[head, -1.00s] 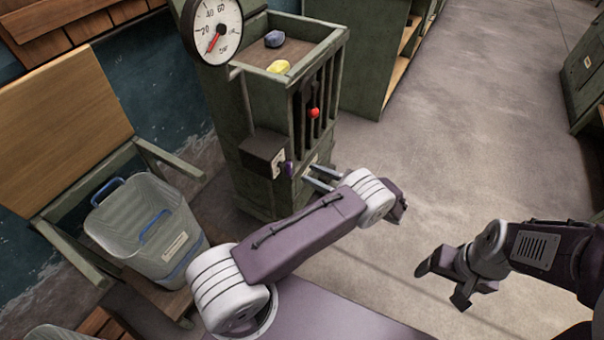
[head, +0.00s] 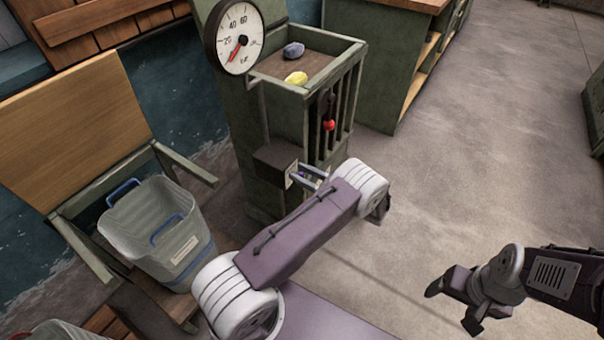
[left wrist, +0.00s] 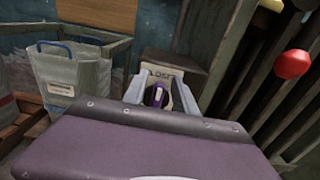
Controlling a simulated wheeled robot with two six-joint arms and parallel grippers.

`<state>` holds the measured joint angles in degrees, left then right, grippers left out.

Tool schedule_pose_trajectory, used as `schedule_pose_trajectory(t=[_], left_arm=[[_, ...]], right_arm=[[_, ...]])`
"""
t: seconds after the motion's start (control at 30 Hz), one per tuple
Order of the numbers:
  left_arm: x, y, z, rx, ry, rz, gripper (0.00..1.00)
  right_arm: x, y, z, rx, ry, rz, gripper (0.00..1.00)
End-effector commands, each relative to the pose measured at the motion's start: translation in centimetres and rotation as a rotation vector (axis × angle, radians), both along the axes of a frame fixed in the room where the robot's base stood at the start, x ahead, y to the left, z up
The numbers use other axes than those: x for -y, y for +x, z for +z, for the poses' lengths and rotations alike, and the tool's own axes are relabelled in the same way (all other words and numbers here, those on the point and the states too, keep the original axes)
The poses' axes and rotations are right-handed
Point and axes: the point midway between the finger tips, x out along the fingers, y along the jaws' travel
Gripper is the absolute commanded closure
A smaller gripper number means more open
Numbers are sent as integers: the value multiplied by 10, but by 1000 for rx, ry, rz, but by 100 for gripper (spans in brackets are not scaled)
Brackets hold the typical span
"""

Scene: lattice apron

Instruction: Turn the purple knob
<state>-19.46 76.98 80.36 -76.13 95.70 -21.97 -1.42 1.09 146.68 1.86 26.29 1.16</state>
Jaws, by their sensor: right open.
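The purple knob (left wrist: 158,96) sits on the pale plate of a small dark box (head: 274,160) on the front of the green cabinet (head: 262,195). My left gripper (head: 306,178) is at this box, its two fingers pointing at the knob. In the left wrist view the left gripper (left wrist: 158,98) has a finger on each side of the knob, with a gap visible between them and it; I cannot tell whether either touches. In the head view the fingers mostly hide the knob. My right gripper (head: 453,306) is open and empty above the floor at the right.
A round gauge (head: 239,38) tops the cabinet. A red ball (head: 329,125) shows at the slots. A grey bin (head: 150,225) stands on a wooden chair. The floor at the right is clear.

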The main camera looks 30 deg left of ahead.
Motion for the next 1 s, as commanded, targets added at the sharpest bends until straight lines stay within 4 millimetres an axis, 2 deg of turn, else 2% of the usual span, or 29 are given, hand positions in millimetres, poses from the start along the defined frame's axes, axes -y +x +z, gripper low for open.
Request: schedule_pose_trajectory(t=[0.03, 0.1, 0.57, 0.77, 1.0], left_arm=[[0, 0, 0, 0, 0, 0, 83], [0, 0, 0, 0, 0, 0, 100], [0, -2, -3, 37, -8, 1, 100], [0, -6, -4, 154, -18, 2, 100], [0, -12, -6, 370, -34, 2, 100]], right_arm=[[0, 0, 0, 0, 0, 0, 25], [0, 0, 0, 0, 0, 0, 25], [0, 0, 0, 0, 0, 0, 25], [0, 0, 0, 0, 0, 0, 25], [0, 0, -1, 0, 0, 0, 25]])
